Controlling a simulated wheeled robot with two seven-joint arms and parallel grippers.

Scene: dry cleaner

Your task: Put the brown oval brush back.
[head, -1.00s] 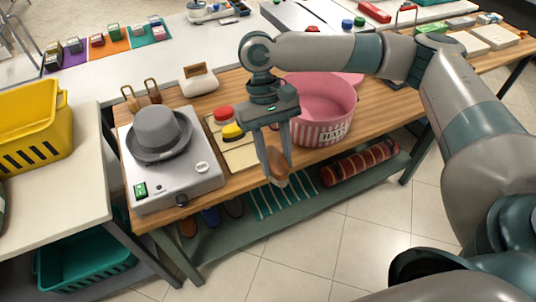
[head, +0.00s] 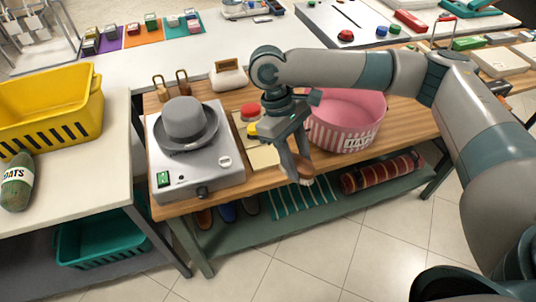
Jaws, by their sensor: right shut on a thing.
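The brown oval brush (head: 303,169) hangs in my right gripper (head: 295,165), which is shut on it. The brush is tilted, with its pale bristle side low and to the right. It is held in front of the wooden table's front edge, just right of a beige board (head: 262,155). On that board are a red-topped thing (head: 250,111) and a yellow one, partly hidden by my gripper. My left gripper is not in view.
A grey hat (head: 187,123) sits on a grey machine (head: 172,158) to the left. A pink hat box (head: 345,122) stands right of my gripper. A lower shelf (head: 330,205) holds shoes, a striped cloth and a red roll. A yellow basket (head: 60,125) stands far left.

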